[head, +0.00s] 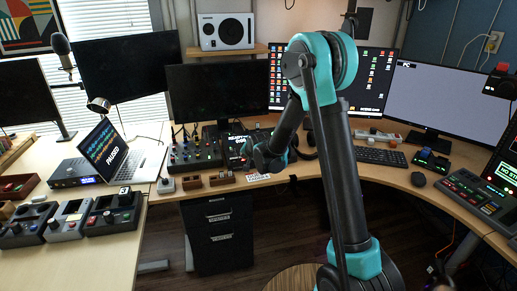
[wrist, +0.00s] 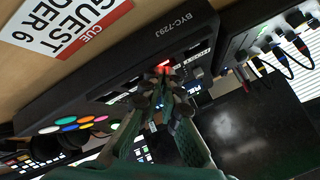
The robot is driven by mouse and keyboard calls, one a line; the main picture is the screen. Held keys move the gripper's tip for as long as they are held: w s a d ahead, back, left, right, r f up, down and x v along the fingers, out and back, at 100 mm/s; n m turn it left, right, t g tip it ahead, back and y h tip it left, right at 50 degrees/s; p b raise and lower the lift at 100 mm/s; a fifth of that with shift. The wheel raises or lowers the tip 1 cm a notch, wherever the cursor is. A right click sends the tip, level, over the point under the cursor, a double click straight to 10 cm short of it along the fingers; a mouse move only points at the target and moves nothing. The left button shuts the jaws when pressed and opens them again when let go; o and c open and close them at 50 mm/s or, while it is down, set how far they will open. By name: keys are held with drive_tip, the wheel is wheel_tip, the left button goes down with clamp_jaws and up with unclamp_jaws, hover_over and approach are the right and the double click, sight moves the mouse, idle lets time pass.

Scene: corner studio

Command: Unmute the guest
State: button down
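A black console (wrist: 105,80) marked BYC-729J lies under my gripper in the wrist view, its lettering tilted. A small red-lit control (wrist: 163,68) shows just beyond my fingertips, near a HOST label. Whether they touch is unclear. A white and red card (wrist: 70,25) reading CUE GUEST FADER 6 lies beside the console. In the head view the console (head: 237,146) is partly behind my gripper (head: 262,165). My green fingers converge near the red light in the wrist view (wrist: 163,103); their dark tips overlap the controls, so the gap is unclear. No guest label shows on a control.
A mixer with knobs and cables (head: 195,154) stands left of the console. Small wooden boxes (head: 222,178) sit at the desk's front edge. A laptop (head: 115,150) reads PAUSED at left. Monitors line the back.

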drive_tip(key=shift+s+f, duration=0.25)
drive_tip(key=shift+f, duration=0.3)
idle(0.4)
drive_tip(key=shift+a+r, duration=0.15)
drive_tip(key=shift+r, duration=0.4)
drive_tip(key=shift+r, duration=0.15)
drive_tip(key=shift+r, duration=0.3)
drive_tip(key=shift+w+r, duration=0.15)
drive_tip(key=shift+r, duration=2.55)
